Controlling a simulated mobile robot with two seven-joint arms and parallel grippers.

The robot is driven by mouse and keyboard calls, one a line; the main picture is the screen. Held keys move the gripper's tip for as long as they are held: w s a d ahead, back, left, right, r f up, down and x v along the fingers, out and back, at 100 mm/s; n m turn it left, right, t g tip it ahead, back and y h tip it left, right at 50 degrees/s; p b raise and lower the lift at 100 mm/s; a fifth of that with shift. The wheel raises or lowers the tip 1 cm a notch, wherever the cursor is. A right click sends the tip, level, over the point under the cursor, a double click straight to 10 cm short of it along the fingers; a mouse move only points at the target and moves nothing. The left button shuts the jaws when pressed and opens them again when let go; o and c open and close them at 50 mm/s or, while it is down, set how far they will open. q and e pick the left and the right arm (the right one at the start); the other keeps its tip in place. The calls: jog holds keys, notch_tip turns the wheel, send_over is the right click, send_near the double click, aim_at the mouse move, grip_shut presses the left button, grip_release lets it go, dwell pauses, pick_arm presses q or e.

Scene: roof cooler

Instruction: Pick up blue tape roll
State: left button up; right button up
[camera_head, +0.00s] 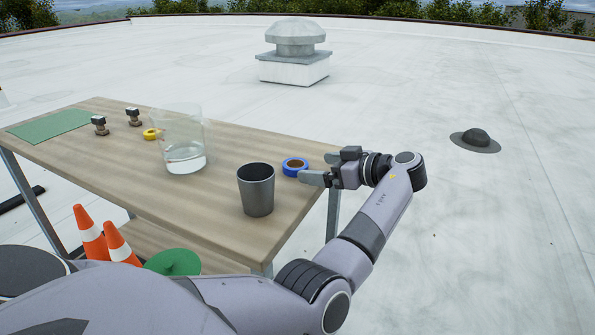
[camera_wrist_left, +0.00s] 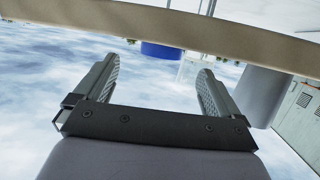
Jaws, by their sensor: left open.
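The blue tape roll (camera_head: 295,167) lies flat near the right end of the wooden table, with a brown core. It also shows in the left wrist view (camera_wrist_left: 162,51), ahead of and between the fingers, apart from them. My left gripper (camera_head: 314,168) is open and empty just right of the roll, at the table's right edge, its fingers pointing left toward it. In the left wrist view the two fingers (camera_wrist_left: 167,67) stand wide apart, and the picture appears upside down. My right gripper is not in view.
A grey cup (camera_head: 257,189) stands close left of the roll, in front of it. A clear glass container (camera_head: 185,158), a yellow tape roll (camera_head: 151,134) and a green mat (camera_head: 50,127) are farther left on the table (camera_head: 140,185). Orange cones (camera_head: 118,244) stand lower left.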

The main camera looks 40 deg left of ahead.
aim_at(288, 163)
pick_arm(q)
jog(key=x, duration=0.4)
jog(key=shift+s+a+r, duration=0.15)
jog(key=shift+s+a, duration=0.05)
jog(key=shift+a, duration=0.6)
jog(key=c, duration=1.1)
